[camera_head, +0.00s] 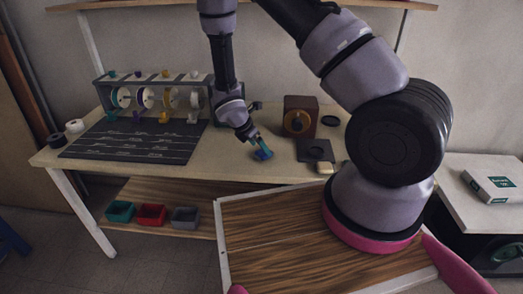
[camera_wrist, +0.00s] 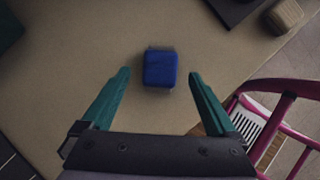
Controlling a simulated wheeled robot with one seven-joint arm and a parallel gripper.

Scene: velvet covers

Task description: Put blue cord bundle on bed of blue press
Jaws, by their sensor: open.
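A small blue rounded block, which I take for the blue cord bundle (camera_wrist: 160,69), lies on the worktable; it also shows below my gripper in the head view (camera_head: 264,155). My gripper (camera_wrist: 159,75) is open and points down at it. In the wrist view the bundle appears between the two teal fingertips, with a gap on each side; its height relative to the tips is unclear. A rack (camera_head: 152,98) with several coloured wheels and knobs stands at the table's back left. I cannot tell which part is the blue press.
A dark ruled mat (camera_head: 133,141) lies before the rack. A brown box with a knob (camera_head: 300,117), a dark square plate (camera_head: 315,150) and a small tan block (camera_head: 325,168) are right of my gripper. Teal, red and grey bins (camera_head: 151,215) sit on the lower shelf.

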